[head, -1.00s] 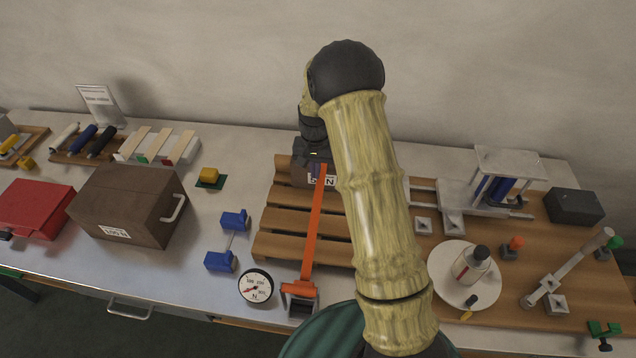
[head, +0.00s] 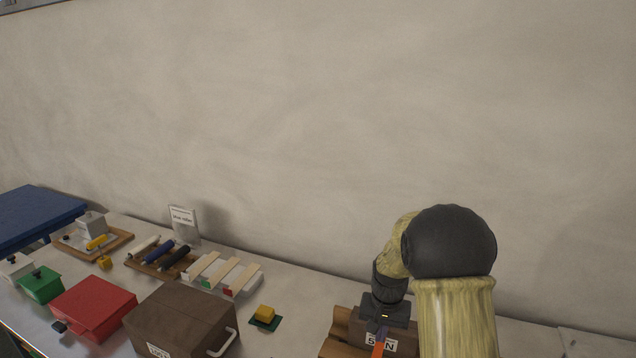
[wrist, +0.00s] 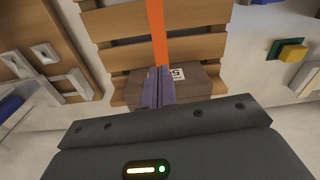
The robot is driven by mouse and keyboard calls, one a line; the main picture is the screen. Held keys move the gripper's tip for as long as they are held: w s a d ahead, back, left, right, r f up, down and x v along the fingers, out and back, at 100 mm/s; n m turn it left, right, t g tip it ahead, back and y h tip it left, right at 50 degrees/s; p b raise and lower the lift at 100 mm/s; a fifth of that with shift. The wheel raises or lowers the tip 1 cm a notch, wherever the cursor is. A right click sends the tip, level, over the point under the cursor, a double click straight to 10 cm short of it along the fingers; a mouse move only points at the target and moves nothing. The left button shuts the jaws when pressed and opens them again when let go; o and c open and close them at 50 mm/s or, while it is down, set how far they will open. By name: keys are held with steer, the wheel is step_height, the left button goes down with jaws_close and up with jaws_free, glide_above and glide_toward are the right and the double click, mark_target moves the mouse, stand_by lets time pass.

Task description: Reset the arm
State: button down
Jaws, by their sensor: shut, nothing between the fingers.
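My gripper (wrist: 158,90) is shut and empty in the wrist view, its two purple fingers together. It points down at a brown block (wrist: 208,84) with a white label on a wooden pallet (wrist: 205,48). An orange strap (wrist: 156,30) runs across the pallet to the fingertips. Whether the fingers touch the block or strap, I cannot tell.
In the head view, a brown box (head: 180,318) with a handle, a red box (head: 93,305) and a yellow block (head: 265,313) on a green square stand left of the pallet. The wall is behind.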

steer(key=s+r+n+t, duration=0.1)
steer(key=s+r, duration=0.2)
steer(key=s, duration=0.7)
steer(key=s+r+n+t, duration=0.1)
steer(key=s+r, duration=0.3)
steer(key=s, duration=0.6)
steer(key=shift+a+n, duration=0.35)
steer(key=shift+n, duration=0.45)
